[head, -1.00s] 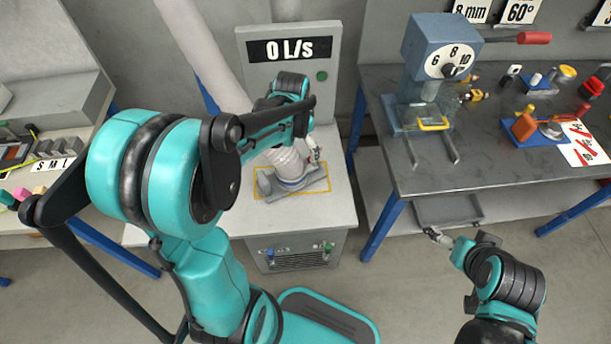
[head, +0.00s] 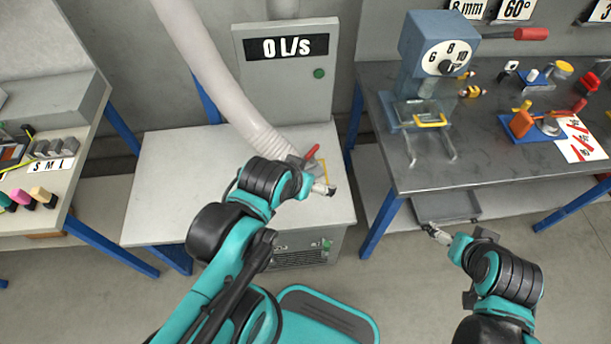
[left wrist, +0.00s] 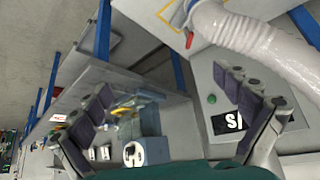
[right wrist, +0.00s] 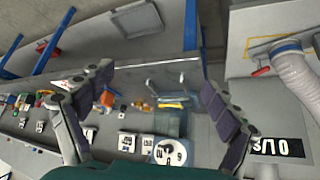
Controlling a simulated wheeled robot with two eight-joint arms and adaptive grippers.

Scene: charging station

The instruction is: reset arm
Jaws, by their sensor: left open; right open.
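My left arm comes in from the left in the head view, and its gripper (head: 322,188) is over the front right part of the charging station table. In the left wrist view its fingers (left wrist: 175,125) are spread wide with nothing between them. My right gripper (head: 436,233) is low at the right, in front of the workbench. In the right wrist view its fingers (right wrist: 160,110) are spread and empty. My left arm hides part of the station table and the hose end.
The station panel (head: 287,75) reads 0 L/s, with a thick hose (head: 215,75) beside it. A blue drill press (head: 425,55) stands on the grey workbench (head: 470,165) at the right. A left table (head: 75,150) holds coloured blocks. Floor shows between the tables.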

